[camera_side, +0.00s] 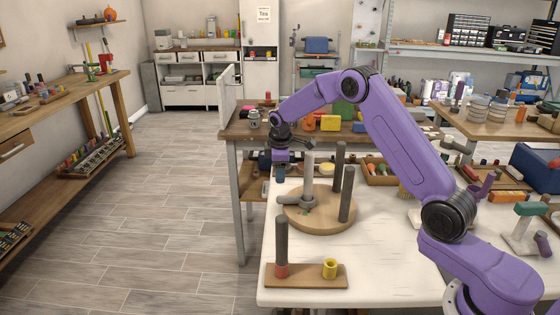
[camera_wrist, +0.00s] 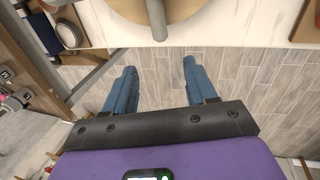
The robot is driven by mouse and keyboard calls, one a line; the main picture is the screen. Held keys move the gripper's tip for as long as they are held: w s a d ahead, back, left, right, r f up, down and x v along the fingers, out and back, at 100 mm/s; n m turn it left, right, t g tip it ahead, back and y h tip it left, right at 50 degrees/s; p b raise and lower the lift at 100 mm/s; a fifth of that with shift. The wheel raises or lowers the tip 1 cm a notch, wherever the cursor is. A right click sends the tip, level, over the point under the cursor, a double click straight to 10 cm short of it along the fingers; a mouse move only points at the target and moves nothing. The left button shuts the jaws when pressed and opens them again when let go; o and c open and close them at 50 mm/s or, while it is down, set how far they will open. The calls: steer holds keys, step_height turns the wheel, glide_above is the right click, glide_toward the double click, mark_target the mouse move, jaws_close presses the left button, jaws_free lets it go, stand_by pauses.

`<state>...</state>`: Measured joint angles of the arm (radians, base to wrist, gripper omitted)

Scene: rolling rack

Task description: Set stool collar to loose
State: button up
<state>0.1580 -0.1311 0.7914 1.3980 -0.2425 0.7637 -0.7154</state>
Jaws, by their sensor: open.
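The stool lies upside down on the white table; its round wooden seat (camera_side: 325,219) has several dark grey legs standing up from it. A lighter grey collar (camera_side: 308,186) stands among the legs, with a short grey handle (camera_side: 287,200) sticking out to the left. In the wrist view, a grey bar, apparently this handle (camera_wrist: 156,18), crosses the rim of the seat (camera_wrist: 118,8). My gripper (camera_side: 280,178) hangs above and left of the handle, apart from it. Its two blue fingers (camera_wrist: 159,66) are spread with only floor seen between them. The collar's setting cannot be read.
A wooden board (camera_side: 306,282) with a dark post in a red base and a yellow cup stands at the table's front left. A wooden bench (camera_side: 235,128) with coloured items lies behind. Open floor (camera_side: 170,200) is left of the table.

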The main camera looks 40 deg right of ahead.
mark_target(298, 199)
steer(key=shift+v, duration=1.9)
steer(key=c, duration=0.8)
steer(key=shift+w+d+f+m, duration=0.15)
steer(key=shift+d+f+m, duration=0.05)
steer(key=shift+m, duration=0.4)
jaws_close()
steer(key=w+d+f+m, duration=0.2)
steer(key=f+m, duration=0.2)
steer(key=m, duration=0.1)
steer(key=w+d+f+m, duration=0.2)
steer(key=d+f+m, duration=0.1)
steer(key=f+m, duration=0.2)
steer(key=w+d+f+m, duration=0.2)
steer(key=w+f+m, duration=0.1)
steer(key=f+m, duration=0.2)
steer(key=shift+d+m+t+h, duration=0.3)
steer(key=shift+m+t, duration=0.1)
steer(key=shift+m, duration=0.5)
steer(key=shift+s+a+f, duration=0.25)
steer(key=shift+s+a, duration=0.4)
steer(key=shift+s, duration=0.05)
steer(key=shift+s+a+f, duration=0.25)
steer(key=shift+s+a, duration=0.4)
steer(key=shift+s, duration=0.05)
